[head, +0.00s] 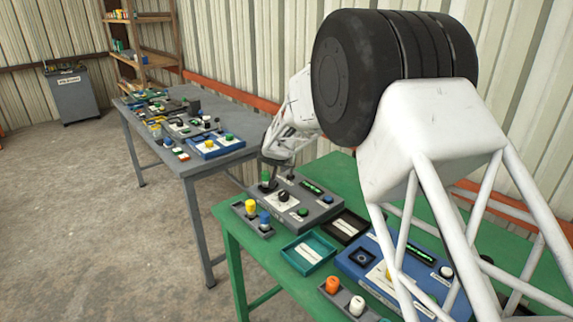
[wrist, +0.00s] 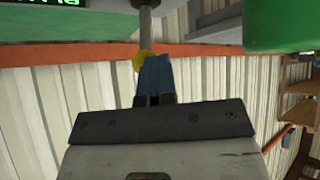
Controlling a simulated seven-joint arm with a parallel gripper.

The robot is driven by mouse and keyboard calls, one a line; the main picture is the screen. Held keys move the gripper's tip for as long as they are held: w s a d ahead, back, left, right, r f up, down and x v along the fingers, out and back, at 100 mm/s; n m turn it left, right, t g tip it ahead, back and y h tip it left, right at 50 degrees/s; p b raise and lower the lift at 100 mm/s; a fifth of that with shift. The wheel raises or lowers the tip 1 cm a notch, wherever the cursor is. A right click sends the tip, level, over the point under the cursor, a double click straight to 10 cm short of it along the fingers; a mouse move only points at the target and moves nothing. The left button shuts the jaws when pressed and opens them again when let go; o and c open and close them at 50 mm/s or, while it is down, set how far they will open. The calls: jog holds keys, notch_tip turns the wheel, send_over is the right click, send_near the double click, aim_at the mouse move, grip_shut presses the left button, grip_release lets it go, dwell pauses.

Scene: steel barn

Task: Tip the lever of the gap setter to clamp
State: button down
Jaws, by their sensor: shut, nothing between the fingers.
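The grey console (head: 262,207) with a small green-lit display stands at the far left corner of the green table; I take it for the gap setter, but its label is not readable. In the wrist view a thin metal rod (wrist: 146,22) with a yellow ball end (wrist: 139,63) shows at the fingertips; it looks like the lever. My gripper (wrist: 155,58) is shut and empty, its blue fingertips beside the yellow ball. Whether they touch it I cannot tell. In the head view my gripper (head: 270,160) is low over the console's back left, its fingertips hard to make out.
A green knob (head: 265,177) stands close by; a large green shape (wrist: 280,22) fills the wrist view's upper right. A grey table (head: 180,172) stands behind.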

jog(key=shift+s+d+f, duration=0.1)
jog(key=shift+s+f, duration=0.05)
jog(key=shift+f, duration=0.4)
jog(key=shift+s+d+f, duration=0.1)
jog(key=shift+f, duration=0.4)
jog(key=shift+a, duration=0.15)
jog(key=shift+a+r, duration=0.2)
jog(key=shift+a, duration=0.2)
jog(key=a+r, duration=0.2)
jog(key=a, duration=0.1)
jog(key=shift+s, duration=0.2)
jog(key=v, duration=1)
jog(key=shift+w+a+r, duration=0.2)
jog(key=shift+r, duration=0.2)
jog(key=shift+d, duration=0.1)
